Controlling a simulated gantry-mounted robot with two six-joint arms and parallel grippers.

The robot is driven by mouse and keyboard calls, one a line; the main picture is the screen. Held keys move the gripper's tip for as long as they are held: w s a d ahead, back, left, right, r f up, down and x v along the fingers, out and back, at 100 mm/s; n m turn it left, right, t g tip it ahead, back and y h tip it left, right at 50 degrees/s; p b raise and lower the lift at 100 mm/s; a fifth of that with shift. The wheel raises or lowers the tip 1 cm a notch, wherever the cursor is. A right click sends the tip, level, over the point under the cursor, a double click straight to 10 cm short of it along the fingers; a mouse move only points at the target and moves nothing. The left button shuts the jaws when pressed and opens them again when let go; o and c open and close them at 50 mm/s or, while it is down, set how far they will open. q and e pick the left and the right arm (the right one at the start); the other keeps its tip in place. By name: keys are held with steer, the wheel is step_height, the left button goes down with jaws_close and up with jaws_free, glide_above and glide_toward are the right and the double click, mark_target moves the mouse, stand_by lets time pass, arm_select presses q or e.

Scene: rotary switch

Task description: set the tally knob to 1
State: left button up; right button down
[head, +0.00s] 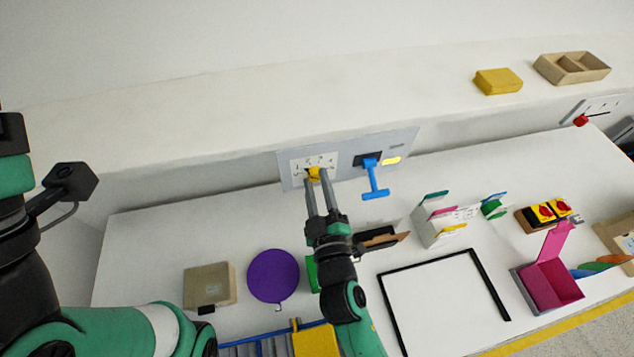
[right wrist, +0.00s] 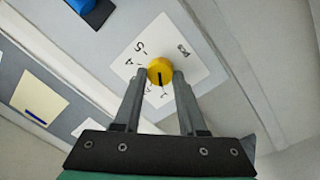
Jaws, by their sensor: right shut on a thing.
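The yellow tally knob (right wrist: 160,68) sits on a white label plate (right wrist: 140,47) with several printed marks around it. A dark line on the knob points down in the right wrist view, toward the space between my fingers. My right gripper (right wrist: 160,84) is shut on the knob, one finger on each side. In the head view the knob (head: 313,174) shows at the tips of my right gripper (head: 314,181), on the left part of the grey wall panel (head: 343,160). Some marks are partly covered by the fingers and too small to read surely.
A blue T-shaped handle (head: 375,186) juts from the same panel, right of the knob. A purple disc (head: 273,276), a beige box (head: 209,286) and a white organizer (head: 441,228) stand on the table. A black frame (head: 380,290) lies in front.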

steer(key=shift+c, duration=2.4)
jaws_free()
steer(key=s+d, duration=0.2)
steer(key=s, duration=0.9)
steer(key=shift+s+f, duration=0.2)
